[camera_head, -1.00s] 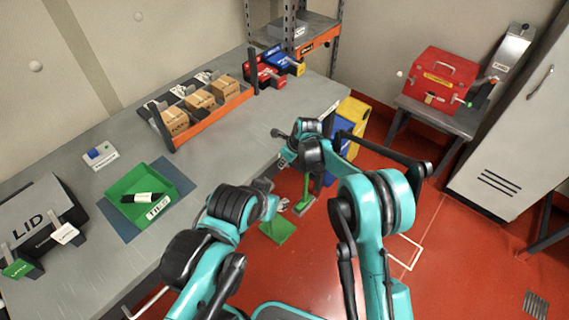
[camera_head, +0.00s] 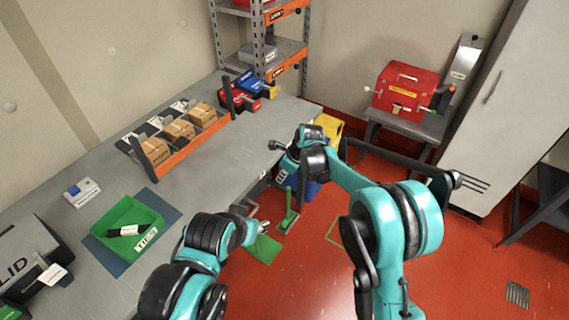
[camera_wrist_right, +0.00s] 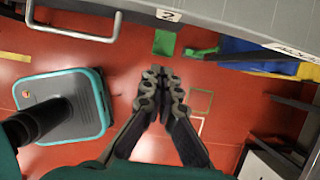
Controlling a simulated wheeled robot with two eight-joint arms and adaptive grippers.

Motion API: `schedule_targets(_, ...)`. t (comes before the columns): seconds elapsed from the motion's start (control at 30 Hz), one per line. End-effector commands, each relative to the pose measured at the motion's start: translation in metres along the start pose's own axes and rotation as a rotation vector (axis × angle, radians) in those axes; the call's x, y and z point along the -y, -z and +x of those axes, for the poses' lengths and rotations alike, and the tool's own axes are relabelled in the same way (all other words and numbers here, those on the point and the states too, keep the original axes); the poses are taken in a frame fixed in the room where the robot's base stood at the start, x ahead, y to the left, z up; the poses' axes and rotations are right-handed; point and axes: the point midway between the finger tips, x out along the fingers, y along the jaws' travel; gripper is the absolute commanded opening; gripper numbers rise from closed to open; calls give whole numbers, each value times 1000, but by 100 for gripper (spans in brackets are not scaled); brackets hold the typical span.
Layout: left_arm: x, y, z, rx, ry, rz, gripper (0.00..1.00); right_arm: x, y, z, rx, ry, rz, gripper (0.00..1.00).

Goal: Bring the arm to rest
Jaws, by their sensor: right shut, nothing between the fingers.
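My right arm reaches up the middle of the head view, over the red floor beside the workbench. Its gripper (camera_head: 278,146) is near the bench's right edge and looks small and dark there. In the right wrist view the right gripper's fingers (camera_wrist_right: 161,78) are together and empty, over the red floor. My left arm comes in from the lower left. Its gripper (camera_head: 258,222) is partly hidden by its own wrist, beside the bench's edge, and its fingers are too small to read.
The grey workbench (camera_head: 212,170) holds a green tray (camera_head: 112,218) with a black item, an orange-edged rack (camera_head: 190,143) of cardboard boxes, and red and blue bins. A red case (camera_head: 403,87) stands on a side table by a grey cabinet (camera_head: 505,110). Red floor is open at the lower right.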

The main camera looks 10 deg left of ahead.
Motion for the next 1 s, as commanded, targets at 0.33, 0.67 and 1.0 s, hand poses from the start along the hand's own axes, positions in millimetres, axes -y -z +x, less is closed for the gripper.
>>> schedule_targets(0.33,0,0,0,0,0,0,41,3,10,-26,0,23,-71,0)
schedule_targets(0.67,0,0,0,0,0,0,41,-2,100,-169,-71,193,-647,0)
schedule_targets(1.0,0,0,0,0,0,0,41,-60,223,-263,-309,306,-1311,0)
